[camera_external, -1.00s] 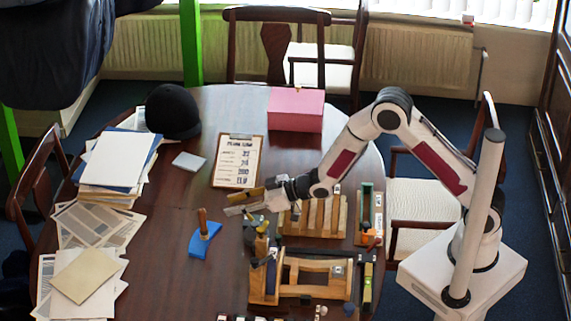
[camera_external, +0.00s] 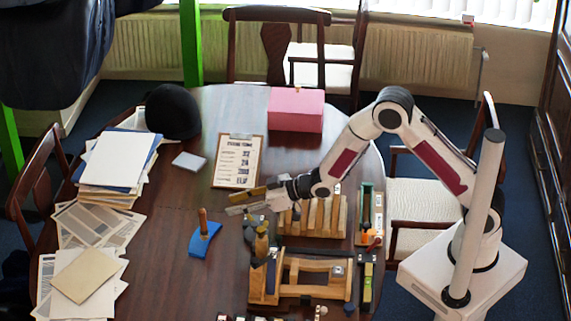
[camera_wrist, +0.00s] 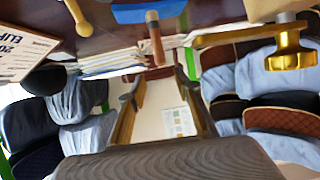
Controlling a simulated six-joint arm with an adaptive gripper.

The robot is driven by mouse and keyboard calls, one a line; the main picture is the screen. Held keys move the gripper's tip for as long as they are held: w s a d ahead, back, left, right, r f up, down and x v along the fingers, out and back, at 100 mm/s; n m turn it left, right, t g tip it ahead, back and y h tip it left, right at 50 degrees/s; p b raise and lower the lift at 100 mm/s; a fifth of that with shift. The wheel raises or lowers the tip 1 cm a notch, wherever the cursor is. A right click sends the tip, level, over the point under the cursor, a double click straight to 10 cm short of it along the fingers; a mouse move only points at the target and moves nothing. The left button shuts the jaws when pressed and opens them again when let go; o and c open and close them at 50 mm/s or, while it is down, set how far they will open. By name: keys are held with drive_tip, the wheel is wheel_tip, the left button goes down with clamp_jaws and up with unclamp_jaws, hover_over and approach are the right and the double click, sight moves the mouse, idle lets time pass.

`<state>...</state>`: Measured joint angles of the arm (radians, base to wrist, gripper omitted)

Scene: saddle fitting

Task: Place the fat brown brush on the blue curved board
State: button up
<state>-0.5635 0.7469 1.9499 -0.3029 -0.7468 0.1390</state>
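The blue curved board (camera_external: 203,244) lies on the table left of my gripper. An upright brown piece (camera_external: 203,221) stands on it; I cannot tell whether this is the fat brown brush. Both the board (camera_wrist: 150,12) and the brown piece (camera_wrist: 156,44) show at the top of the wrist view. My gripper (camera_external: 263,197) is right of and behind the board, near the wooden rack. A gold-brown bar (camera_external: 248,193) and a silvery bar (camera_external: 242,210) show at its tip; whether it grips them is unclear. A dark ribbed surface fills the bottom of the wrist view.
A wooden rack (camera_external: 313,217) and a wooden frame (camera_external: 315,278) stand right and front of the board. A clipboard (camera_external: 238,161) and pink box (camera_external: 296,110) lie behind. Paper stacks (camera_external: 118,160) cover the left side.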

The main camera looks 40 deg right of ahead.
drive_tip(key=s+d+r+m+h, duration=0.25)
drive_tip(key=d+r, duration=0.55)
drive_tip(key=d, duration=0.5)
drive_tip(key=s+d+r+m+h, duration=0.3)
drive_tip(key=d+r, duration=0.5)
drive_tip(key=d, duration=0.6)
drive_tip(key=s+d+m+g+h, duration=0.1)
drive_tip(key=s+d, duration=0.4)
drive_tip(key=s, duration=0.5)
drive_tip(key=s+d+r+m+g+h, duration=0.1)
drive_tip(key=s+d, duration=0.4)
drive_tip(key=s, duration=0.4)
drive_tip(key=s+d+r+m+g+h, duration=0.1)
drive_tip(key=s+d, duration=0.4)
drive_tip(key=s, duration=0.5)
drive_tip(key=shift+s+d+r+g+h, duration=0.15)
drive_tip(key=shift+s+d+g+h, duration=0.2)
drive_tip(key=shift+g+h, duration=0.1)
drive_tip(key=shift+m, duration=0.25)
